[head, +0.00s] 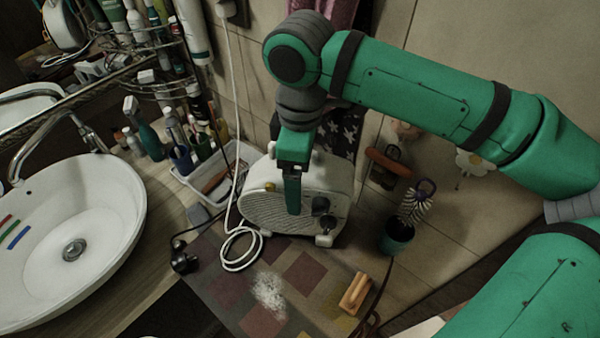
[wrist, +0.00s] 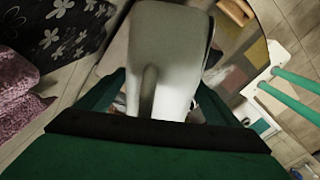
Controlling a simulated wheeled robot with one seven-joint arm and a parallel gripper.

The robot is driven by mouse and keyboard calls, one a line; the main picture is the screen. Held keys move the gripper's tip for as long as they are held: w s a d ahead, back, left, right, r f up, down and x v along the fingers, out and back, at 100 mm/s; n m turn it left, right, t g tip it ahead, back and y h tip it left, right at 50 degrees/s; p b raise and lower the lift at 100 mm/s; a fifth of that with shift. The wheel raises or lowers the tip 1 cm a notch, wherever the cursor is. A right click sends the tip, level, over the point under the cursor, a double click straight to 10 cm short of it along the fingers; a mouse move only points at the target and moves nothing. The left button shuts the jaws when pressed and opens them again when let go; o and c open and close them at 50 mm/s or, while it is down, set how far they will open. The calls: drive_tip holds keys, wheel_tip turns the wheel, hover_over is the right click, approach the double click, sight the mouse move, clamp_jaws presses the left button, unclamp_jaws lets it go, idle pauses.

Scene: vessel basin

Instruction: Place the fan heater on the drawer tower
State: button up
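The fan heater (head: 268,208), white with a round-edged body, a front grille and dark knobs, stands upright on the patterned mat by the tiled wall. My gripper (head: 292,190) is over its top, with one finger down along its front face; the other finger is hidden. In the wrist view the heater's white body (wrist: 172,50) lies between my two green fingers (wrist: 163,85). Small gaps show beside it near the palm, but contact at the fingertips cannot be made out. I cannot clearly identify the drawer tower.
The patterned mat (head: 310,275) bears a wooden-handled brush (head: 355,293). A white cable (head: 230,170) coils left of the heater. A basin (head: 75,225) and a bin of bottles (head: 183,180) stand left. A dark green cup with a brush (head: 397,238) stands right.

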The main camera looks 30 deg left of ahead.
drive_tip(key=shift+r, duration=0.1)
wheel_tip(320, 180, up, 12)
drive_tip(key=shift+r, duration=0.1)
idle(0.4)
idle(0.5)
